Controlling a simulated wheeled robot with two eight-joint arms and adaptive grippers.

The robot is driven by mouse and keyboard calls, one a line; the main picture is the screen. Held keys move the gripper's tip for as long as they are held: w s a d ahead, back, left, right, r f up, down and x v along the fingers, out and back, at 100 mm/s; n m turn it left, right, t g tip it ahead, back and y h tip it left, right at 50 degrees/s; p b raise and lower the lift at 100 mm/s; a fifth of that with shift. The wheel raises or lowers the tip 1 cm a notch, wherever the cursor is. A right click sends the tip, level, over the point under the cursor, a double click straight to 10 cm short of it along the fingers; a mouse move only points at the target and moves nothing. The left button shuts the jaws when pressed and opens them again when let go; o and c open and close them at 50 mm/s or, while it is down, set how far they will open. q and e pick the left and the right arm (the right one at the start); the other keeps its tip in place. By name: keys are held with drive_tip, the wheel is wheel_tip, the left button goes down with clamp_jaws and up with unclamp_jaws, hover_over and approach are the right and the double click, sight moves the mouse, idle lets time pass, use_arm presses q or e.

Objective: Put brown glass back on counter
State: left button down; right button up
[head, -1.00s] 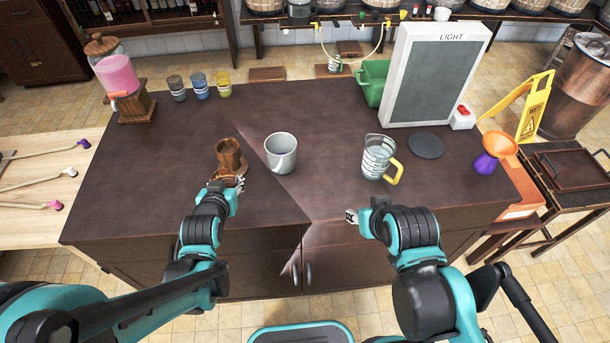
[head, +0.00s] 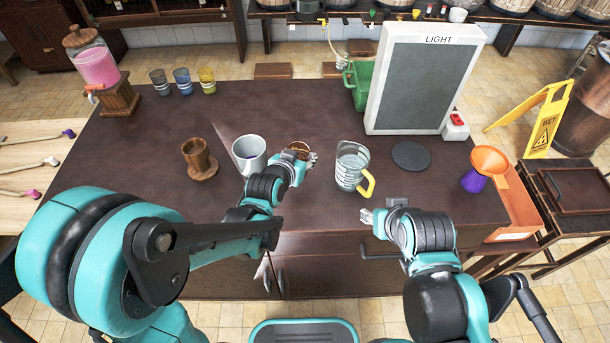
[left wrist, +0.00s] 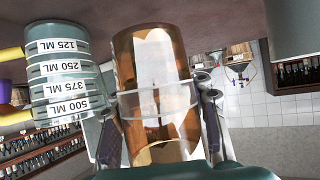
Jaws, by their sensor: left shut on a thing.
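The brown glass (head: 297,147) is amber and see-through. My left gripper (head: 309,160) is shut on it, between the metal bucket and the measuring jug in the head view. The glass (left wrist: 155,95) fills the middle of the left wrist view, between the two fingers (left wrist: 160,135). I cannot tell whether its base touches the counter (head: 130,190). My right gripper (head: 368,217) is at the counter's front edge, below the jug; its finger opening is too small to read.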

use_arm(q)
wheel_tip(320, 180, down, 6)
drive_tip(key=shift+f+b, duration=0.2)
drive_tip(key=shift+b, duration=1)
drive_tip(key=shift+r, duration=0.1)
drive_tip(key=c, duration=0.8)
unclamp_jaws()
